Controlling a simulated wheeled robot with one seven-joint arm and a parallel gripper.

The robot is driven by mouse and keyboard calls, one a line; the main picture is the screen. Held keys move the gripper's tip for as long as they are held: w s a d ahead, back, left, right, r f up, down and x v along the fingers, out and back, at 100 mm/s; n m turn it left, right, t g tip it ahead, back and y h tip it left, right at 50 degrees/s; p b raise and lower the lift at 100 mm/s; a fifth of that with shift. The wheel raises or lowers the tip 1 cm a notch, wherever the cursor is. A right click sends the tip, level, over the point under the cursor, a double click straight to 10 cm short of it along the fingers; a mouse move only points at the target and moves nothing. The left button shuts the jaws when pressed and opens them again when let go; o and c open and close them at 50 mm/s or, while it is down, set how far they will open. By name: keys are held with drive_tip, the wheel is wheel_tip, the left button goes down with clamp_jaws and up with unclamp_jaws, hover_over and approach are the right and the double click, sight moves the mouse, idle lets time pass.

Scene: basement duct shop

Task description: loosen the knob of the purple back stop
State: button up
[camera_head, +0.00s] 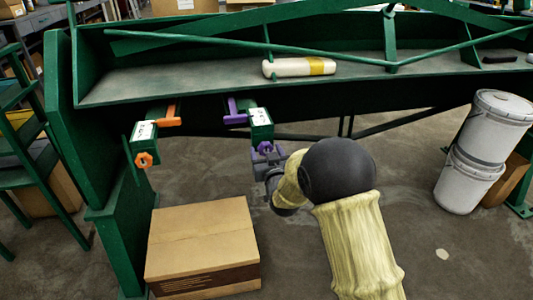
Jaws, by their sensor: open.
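The purple back stop (235,111) sits under the front edge of the green machine, beside a green block with a white label (260,117). Its purple knob (265,148) is on the near side of that block. My gripper (266,160) is right at the knob, its fingers pointing toward it from the near side. The jaws are open; whether a finger touches the knob I cannot tell. My wrist and forearm hide part of the area to the right. An orange back stop (168,117) with an orange knob (144,160) is to the left.
A closed cardboard box (203,240) stands on the floor below, left of my arm. White stacked buckets (485,150) stand at the right. Green legs stand at the left.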

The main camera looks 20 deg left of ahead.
drive_tip(key=c, duration=0.9)
drive_tip(key=shift+c, duration=0.2)
drive_tip(key=shift+n, duration=0.3)
drive_tip(key=n+b, duration=0.1)
drive_tip(key=n, duration=0.9)
drive_tip(key=shift+a+b, duration=0.1)
drive_tip(key=shift+b, duration=0.2)
drive_tip(key=n, duration=0.6)
drive_tip(key=shift+n, duration=0.4)
drive_tip(key=n, duration=0.6)
drive_tip(key=shift+n+p, duration=0.3)
drive_tip(key=shift+p, duration=0.05)
